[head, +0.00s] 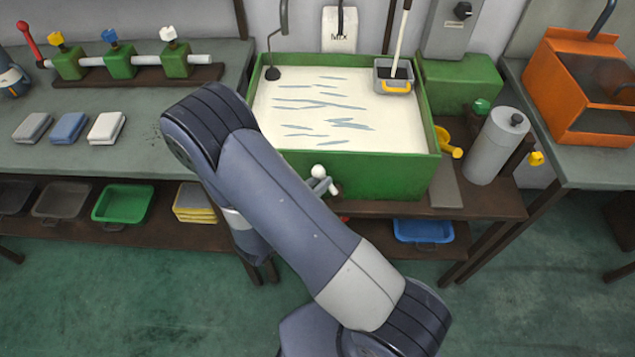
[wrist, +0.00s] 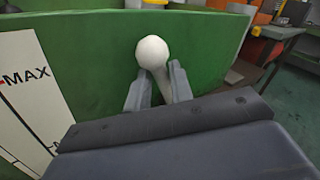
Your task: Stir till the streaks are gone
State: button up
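The green tank (head: 360,175) holds a cream liquid (head: 330,105) with several blue-grey streaks across its surface. A dark rod with a flat round foot (head: 272,73) reaches into the tank's back left. A white ball knob (head: 318,171) is at the tank's front wall; it also shows in the wrist view (wrist: 152,52), with a pale stem below it. My gripper (wrist: 158,85) is just in front of that wall, with a finger on each side of the stem. Whether the fingers press on it is unclear. My gripper is small and partly hidden by my arm in the head view (head: 326,186).
A grey caddy (head: 393,78) with a white-handled tool (head: 402,30) sits at the tank's back right corner. A grey cylinder (head: 497,145) and yellow scoop (head: 448,142) stand right of the tank. Coloured blocks (head: 68,128) lie on the left bench. A blue tray (head: 423,230) is below.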

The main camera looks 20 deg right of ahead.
aim_at(359, 174)
grip_shut()
jog(key=shift+d+r, duration=0.1)
dwell(0.3)
jog(key=m, duration=0.1)
jog(key=d+m+y, duration=0.1)
jog(key=d+r+y, duration=0.1)
jog(key=shift+s+d+m+g+b, duration=0.2)
jog(key=shift+s+m+g+b, duration=0.1)
jog(key=shift+s+m+g, duration=0.1)
jog(key=shift+s+d+m+g+y+b, duration=0.15)
jog(key=shift+d+m+y+b, duration=0.25)
jog(key=shift+d+b, duration=0.1)
jog(key=shift+s+d+m+g+y+b, duration=0.15)
jog(key=shift+d+m+y+b, duration=0.25)
jog(key=shift+d, duration=0.1)
jog(key=shift+s+d+f+m+y+b, duration=0.1)
jog(key=shift+s+d+m+y+b, duration=0.2)
jog(key=shift+d+m+y+b, duration=0.5)
jog(key=shift+s+d+m+y+b, duration=0.35)
jog(key=shift+d+y+b, duration=0.4)
jog(key=shift+b, duration=0.55)
jog(key=shift+w, duration=0.1)
